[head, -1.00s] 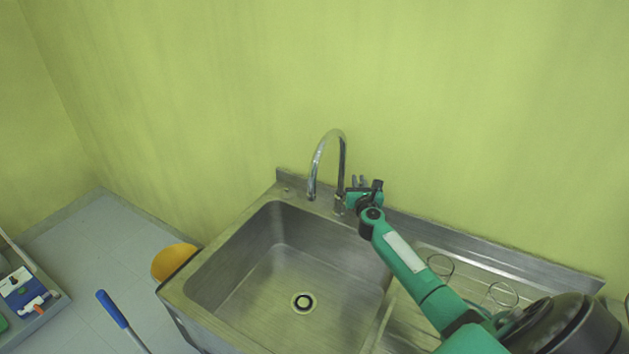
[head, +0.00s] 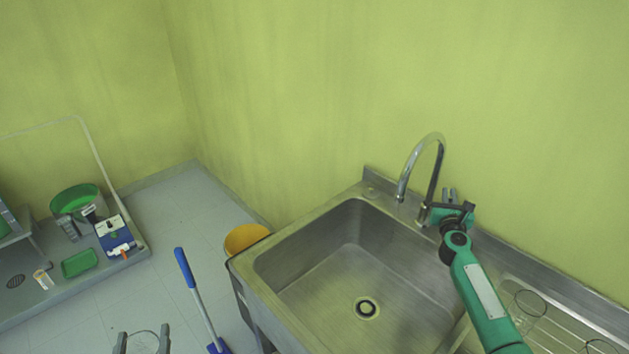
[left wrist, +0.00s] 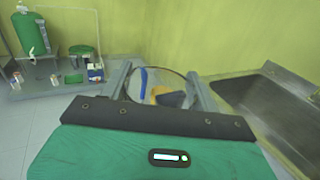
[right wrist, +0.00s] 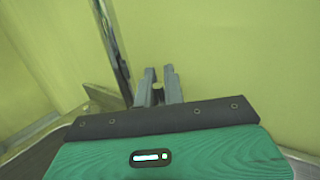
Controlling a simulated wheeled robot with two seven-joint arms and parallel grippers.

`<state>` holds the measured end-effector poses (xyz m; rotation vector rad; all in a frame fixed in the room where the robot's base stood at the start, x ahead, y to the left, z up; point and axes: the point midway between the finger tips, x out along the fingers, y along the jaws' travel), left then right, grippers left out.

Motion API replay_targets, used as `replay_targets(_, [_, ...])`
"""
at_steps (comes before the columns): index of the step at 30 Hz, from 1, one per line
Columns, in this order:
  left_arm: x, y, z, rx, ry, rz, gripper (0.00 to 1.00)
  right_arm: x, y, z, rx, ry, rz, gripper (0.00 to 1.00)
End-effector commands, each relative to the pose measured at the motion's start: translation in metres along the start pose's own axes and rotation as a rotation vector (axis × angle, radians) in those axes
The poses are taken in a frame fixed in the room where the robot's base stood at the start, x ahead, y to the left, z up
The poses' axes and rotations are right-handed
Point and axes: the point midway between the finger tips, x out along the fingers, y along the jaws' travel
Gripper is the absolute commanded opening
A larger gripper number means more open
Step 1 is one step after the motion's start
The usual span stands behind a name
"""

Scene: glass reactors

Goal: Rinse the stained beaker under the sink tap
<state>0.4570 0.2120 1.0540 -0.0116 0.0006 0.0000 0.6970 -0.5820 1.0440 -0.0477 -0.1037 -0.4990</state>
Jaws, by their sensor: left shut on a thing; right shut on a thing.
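My left gripper (head: 142,338) shows at the bottom left of the head view, over the floor left of the sink. It is shut on a clear glass beaker, whose round rim (left wrist: 158,69) spans the fingers in the left wrist view. Any stain on it is too faint to tell. The steel tap (head: 437,165) arches over the back of the sink (head: 300,268); no water shows under its spout. My right gripper (head: 449,199) is at the tap's base, shut on what seems to be the tap's handle, largely hidden between the fingers (right wrist: 159,84).
Clear glassware (head: 528,304) stands on the drainboard at the right, beside my right arm. The sink basin is empty around its drain (head: 366,308). A yellow bucket (head: 245,238) and a blue-handled tool (head: 186,268) are left of the sink. A bench with lab items (head: 100,262) is further left.

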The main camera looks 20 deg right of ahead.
Motion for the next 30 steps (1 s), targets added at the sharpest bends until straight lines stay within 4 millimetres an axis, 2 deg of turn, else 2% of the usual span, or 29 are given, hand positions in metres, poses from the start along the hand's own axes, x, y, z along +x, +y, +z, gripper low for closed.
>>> replay_targets(5, [0.0,0.0,0.001,0.0,0.0,0.0,0.38,0.0,0.001,-0.001,0.0,0.002,0.001,0.0])
replay_targets(6, [0.0,0.0,0.001,0.0,0.0,0.0,0.38,0.0,0.001,-0.001,0.0,0.002,0.001,0.18])
replay_targets(8, [0.0,0.0,0.001,0.0,0.0,0.0,0.38,0.0,0.001,-0.001,0.0,0.002,0.001,0.3])
replay_targets(9, [0.0,0.0,0.001,0.0,0.0,0.0,0.38,0.0,0.0,-0.001,0.0,0.002,0.001,0.32])
replay_targets(20, [0.0,0.0,0.003,0.0,-0.001,0.0,0.38,-0.005,0.0,0.0,0.0,0.002,0.001,0.32])
replay_targets(25, [0.0,0.0,0.011,0.0,-0.001,0.0,0.38,-0.025,0.001,0.001,0.001,0.004,0.001,0.32])
replay_targets(30, [0.0,0.0,0.018,0.0,0.0,0.0,0.38,-0.058,0.001,0.0,0.001,0.005,0.001,0.32])
